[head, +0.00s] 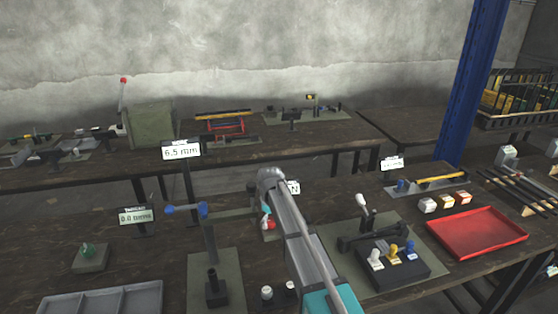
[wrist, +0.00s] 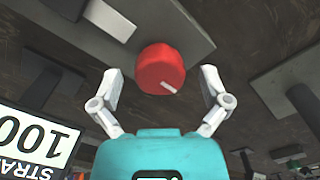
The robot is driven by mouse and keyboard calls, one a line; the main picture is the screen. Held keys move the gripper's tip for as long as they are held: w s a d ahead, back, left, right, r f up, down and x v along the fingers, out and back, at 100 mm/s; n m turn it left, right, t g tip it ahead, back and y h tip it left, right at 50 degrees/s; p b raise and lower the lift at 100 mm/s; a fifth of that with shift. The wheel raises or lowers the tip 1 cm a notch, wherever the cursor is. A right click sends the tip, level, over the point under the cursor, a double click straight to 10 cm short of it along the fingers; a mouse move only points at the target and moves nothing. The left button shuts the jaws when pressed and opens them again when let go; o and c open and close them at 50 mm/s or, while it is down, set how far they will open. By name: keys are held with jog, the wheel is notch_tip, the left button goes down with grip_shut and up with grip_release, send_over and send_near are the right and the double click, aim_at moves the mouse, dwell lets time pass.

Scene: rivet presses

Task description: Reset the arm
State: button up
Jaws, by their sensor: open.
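My gripper (wrist: 161,76) is open in the wrist view, its two pale fingers spread wide in front of a teal body. A round red knob (wrist: 161,68) with a white mark shows between and beyond the fingertips, with a visible gap on each side. How far the knob is in depth I cannot tell. In the head view my grey arm reaches up over the front bench. My gripper (head: 264,211) is mostly hidden behind the arm there, just above the red knob (head: 268,223).
A sign reading 100 (wrist: 40,138) stands close at left in the wrist view. On the front bench (head: 130,285) are a blue-ended post (head: 203,210), a lever press (head: 362,202), a button box (head: 388,266) and a red tray (head: 476,232). A blue column (head: 470,85) rises behind.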

jog(key=s+d+m, duration=0.2)
jog(key=s+d, duration=0.2)
jog(key=s+d+m, duration=0.1)
jog(key=s+d, duration=0.3)
jog(key=s+d+m, duration=0.2)
jog(key=s+d, duration=0.2)
jog(key=d, duration=0.1)
jog(key=shift+r+m+p, duration=0.3)
jog(key=shift+r+p, duration=0.05)
jog(key=s+d+m, duration=0.2)
jog(key=s+d, duration=0.1)
jog(key=s, duration=0.1)
jog(key=s+d+m, duration=0.2)
jog(key=s+d, duration=0.1)
jog(key=s, duration=0.2)
jog(key=s+d+m, duration=0.2)
jog(key=s+d, duration=0.1)
jog(key=s, duration=0.1)
jog(key=shift+s+d+r+m+p, duration=0.3)
jog(key=shift+s+d+r, duration=0.05)
jog(key=shift+s, duration=0.05)
dwell(2.1)
